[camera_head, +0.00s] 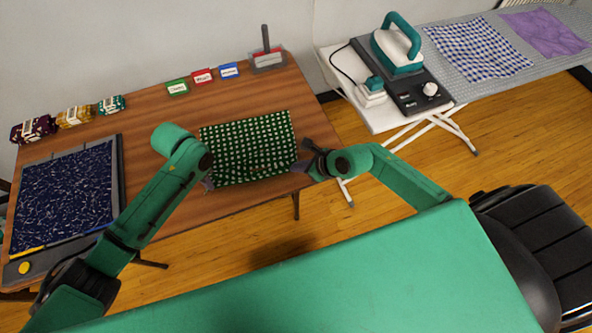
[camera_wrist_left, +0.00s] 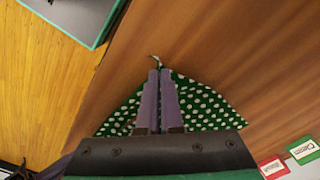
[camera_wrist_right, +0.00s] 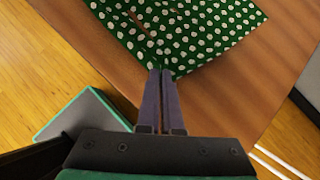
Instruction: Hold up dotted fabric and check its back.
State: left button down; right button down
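The dotted fabric (camera_head: 245,145), green with white dots, is spread over the brown table near its front edge. Its near edge sags and looks wavy in the head view. My left gripper (camera_head: 207,184) is at its near left corner; in the left wrist view the fingers (camera_wrist_left: 157,75) are shut together, with a bit of fabric poking out past the tips. My right gripper (camera_head: 298,168) is at its near right corner; in the right wrist view the fingers (camera_wrist_right: 160,75) are shut on the fabric's corner (camera_wrist_right: 180,30). The fabric's underside is not clearly visible.
The table (camera_head: 155,105) also bears a dark blue speckled mat (camera_head: 65,200) at left, fabric bundles (camera_head: 75,117), green, red and blue label cards (camera_head: 202,76) and a grey holder (camera_head: 268,62) at the back. An ironing board with an iron (camera_head: 397,45) stands at right.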

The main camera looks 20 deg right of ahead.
jog(key=shift+r, duration=0.9)
